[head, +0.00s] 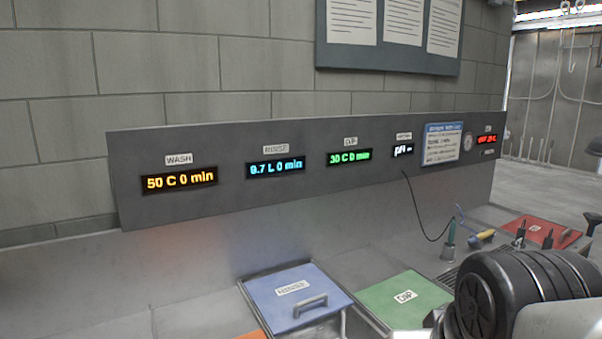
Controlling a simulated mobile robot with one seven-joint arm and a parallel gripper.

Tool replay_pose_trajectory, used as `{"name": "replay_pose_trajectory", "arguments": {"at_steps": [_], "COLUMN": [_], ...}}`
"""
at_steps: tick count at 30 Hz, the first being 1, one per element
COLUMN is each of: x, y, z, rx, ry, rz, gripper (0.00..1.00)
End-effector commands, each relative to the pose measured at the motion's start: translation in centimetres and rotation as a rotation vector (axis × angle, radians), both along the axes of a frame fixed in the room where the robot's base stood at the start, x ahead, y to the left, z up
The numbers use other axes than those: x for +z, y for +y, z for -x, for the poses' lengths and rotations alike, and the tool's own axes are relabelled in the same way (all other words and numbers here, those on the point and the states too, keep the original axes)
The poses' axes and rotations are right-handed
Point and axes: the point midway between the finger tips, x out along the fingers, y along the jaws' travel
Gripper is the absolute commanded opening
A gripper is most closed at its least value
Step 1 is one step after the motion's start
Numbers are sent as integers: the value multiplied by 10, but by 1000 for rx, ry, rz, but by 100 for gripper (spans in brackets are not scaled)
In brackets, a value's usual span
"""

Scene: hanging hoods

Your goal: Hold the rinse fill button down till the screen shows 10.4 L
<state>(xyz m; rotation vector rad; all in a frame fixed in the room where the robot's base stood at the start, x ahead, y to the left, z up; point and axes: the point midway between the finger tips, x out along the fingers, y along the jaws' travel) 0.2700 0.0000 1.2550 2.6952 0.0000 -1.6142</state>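The rinse screen (275,168) is on the grey panel below a RINSE label (276,149). Its blue digits look like 0.7 L or 9.7 L, followed by 0 min; the first digit is too small to be sure of. I cannot make out a rinse fill button in this view. A blue lid (270,292) marked RINSE, with a metal handle, lies below the panel. My arm (525,290) fills the lower right as a dark ribbed joint and a pale link. My gripper is not in view.
The wash screen (179,181) reads 50 C 0 min and the green dip screen (349,157) about 30 C 0 min. A green DIP lid (400,299) lies right of the blue one. A thin black cable (415,215) hangs from the panel. Small tools stand behind my arm.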

Motion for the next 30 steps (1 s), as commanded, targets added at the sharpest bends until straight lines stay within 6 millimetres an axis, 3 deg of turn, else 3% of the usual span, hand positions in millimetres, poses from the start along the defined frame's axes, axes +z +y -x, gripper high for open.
{"name": "replay_pose_trajectory", "arguments": {"at_steps": [1,6,30], "x": [0,0,0], "y": [0,0,0], "z": [0,0,0], "rx": [0,0,0], "ry": [0,0,0], "rz": [0,0,0], "gripper": [29,0,0]}}
